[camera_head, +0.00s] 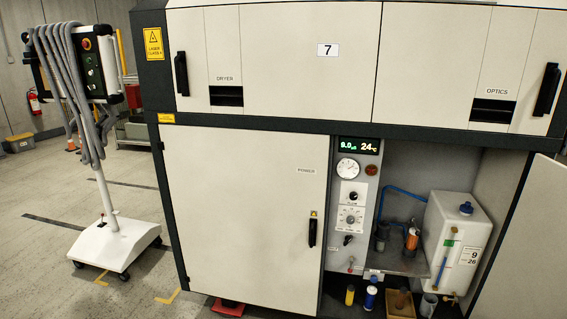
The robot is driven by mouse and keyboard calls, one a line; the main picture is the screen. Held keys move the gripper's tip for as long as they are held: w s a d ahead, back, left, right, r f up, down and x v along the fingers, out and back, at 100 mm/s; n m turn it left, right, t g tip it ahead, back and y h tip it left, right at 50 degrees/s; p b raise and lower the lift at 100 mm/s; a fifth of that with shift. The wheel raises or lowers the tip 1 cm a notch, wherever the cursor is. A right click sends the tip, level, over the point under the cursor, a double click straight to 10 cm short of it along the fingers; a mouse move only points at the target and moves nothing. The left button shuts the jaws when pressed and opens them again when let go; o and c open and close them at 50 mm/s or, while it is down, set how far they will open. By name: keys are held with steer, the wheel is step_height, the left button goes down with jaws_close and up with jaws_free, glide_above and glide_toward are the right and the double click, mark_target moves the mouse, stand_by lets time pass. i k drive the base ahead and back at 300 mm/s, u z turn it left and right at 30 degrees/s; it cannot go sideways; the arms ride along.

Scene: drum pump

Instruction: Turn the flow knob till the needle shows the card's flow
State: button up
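The control panel (368,207) stands in the open bay at the cabinet's right. A round white gauge (347,168) sits near its top; its needle is too small to read. Below it is a small black knob (353,197) on a white plate, with lettering that seems to read FLOW. A larger dial with a scale (350,218) sits under that. A white tank (458,243) in the bay bears a card (470,256) on which I make out a 9 and a 26; its other words are too small. My gripper is not in view.
A lit display (358,146) above the gauge shows 9.0 and 24 °C. The POWER door (240,215) is shut; an open door (522,245) stands at the right. Bottles (371,297) stand low in the bay. A wheeled pendant stand (115,240) is at the left.

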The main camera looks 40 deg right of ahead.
mark_target(353, 195)
steer(key=u, duration=1.6)
steer(key=k, duration=0.1)
steer(key=z, duration=2.85)
